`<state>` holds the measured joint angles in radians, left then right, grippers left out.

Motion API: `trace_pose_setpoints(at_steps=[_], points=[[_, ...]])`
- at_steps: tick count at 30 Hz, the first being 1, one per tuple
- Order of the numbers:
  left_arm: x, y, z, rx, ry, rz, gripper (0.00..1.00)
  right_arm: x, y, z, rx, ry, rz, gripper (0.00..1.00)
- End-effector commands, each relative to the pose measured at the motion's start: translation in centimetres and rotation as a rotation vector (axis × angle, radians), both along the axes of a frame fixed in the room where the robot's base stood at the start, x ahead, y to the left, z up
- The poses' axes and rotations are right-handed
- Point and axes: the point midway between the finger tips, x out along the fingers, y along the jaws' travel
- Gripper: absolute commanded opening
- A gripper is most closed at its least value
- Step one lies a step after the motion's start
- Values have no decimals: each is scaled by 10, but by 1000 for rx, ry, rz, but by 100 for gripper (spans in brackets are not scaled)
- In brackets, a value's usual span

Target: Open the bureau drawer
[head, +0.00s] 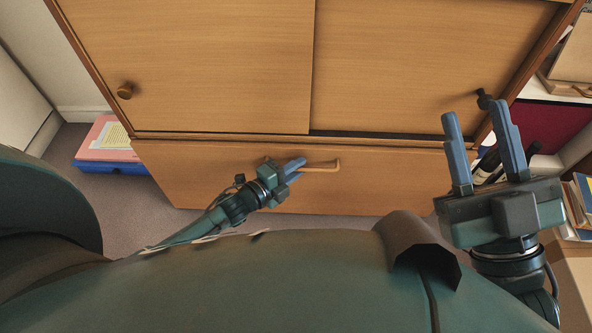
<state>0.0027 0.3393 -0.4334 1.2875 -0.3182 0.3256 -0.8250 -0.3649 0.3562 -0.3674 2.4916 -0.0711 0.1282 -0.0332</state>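The wooden bureau stands in front of me, and its wide drawer (385,180) runs along the bottom, flush with the front as far as I can see. A wooden bar handle (325,167) sits at the middle of the drawer. My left gripper (297,168) is at the left end of the handle, its blue fingers close together; I cannot tell whether they touch or hold the handle. My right gripper (480,125) is raised at the right, fingers spread apart and empty, in front of the bureau's right edge.
Above the drawer are two door panels with a round wooden knob (125,91) and a dark knob (484,99). Pink and blue boxes (112,150) lie on the floor at left. Shelves with books (583,190) stand at right. Carpet (135,205) shows below the drawer.

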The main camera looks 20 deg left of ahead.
Motion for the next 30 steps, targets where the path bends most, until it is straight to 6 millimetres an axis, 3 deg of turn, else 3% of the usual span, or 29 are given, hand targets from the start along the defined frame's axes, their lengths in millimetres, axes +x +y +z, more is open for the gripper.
trace_pose_setpoints(at_steps=[8,16,30], points=[[2,-1,0,-1,0,0,20,0,0,1,-1,-8,1,36],[1,-1,0,-1,0,0,0,0,0,1,0,-7,1,36],[1,0,0,0,0,0,0,0,0,1,-1,-6,1,36]])
